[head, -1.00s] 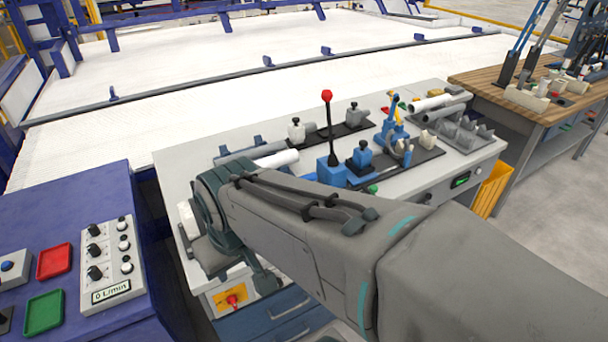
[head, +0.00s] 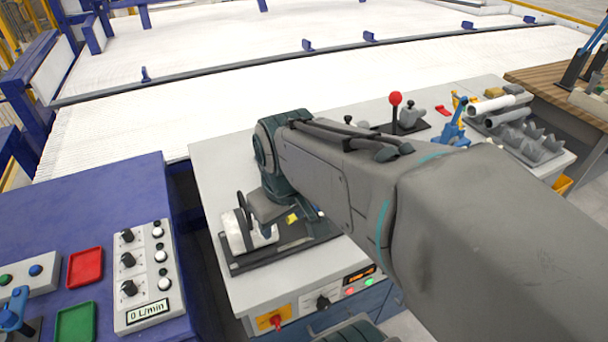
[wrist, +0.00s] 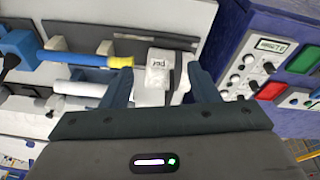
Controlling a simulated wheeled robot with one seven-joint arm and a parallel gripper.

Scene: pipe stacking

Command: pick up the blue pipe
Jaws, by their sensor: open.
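A blue rod (wrist: 85,58) with a yellow end (wrist: 121,62) lies left of the jaws in the wrist view. It joins a larger blue body at the far left; I cannot tell whether it is the blue pipe. My gripper (wrist: 159,71) is open, its two dark fingers apart. A white block with lettering (wrist: 158,66) shows between and beyond the fingers. The yellow end is close to the left fingertip; contact cannot be told. In the head view, my arm hides much of the bench, with only a small yellow patch (head: 292,218) showing beside the wrist.
The grey bench (head: 216,165) has a dark tray on its near left part. A blue console (head: 100,190) with knobs is left of the bench across a gap. A wooden table (head: 550,82) is at the right.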

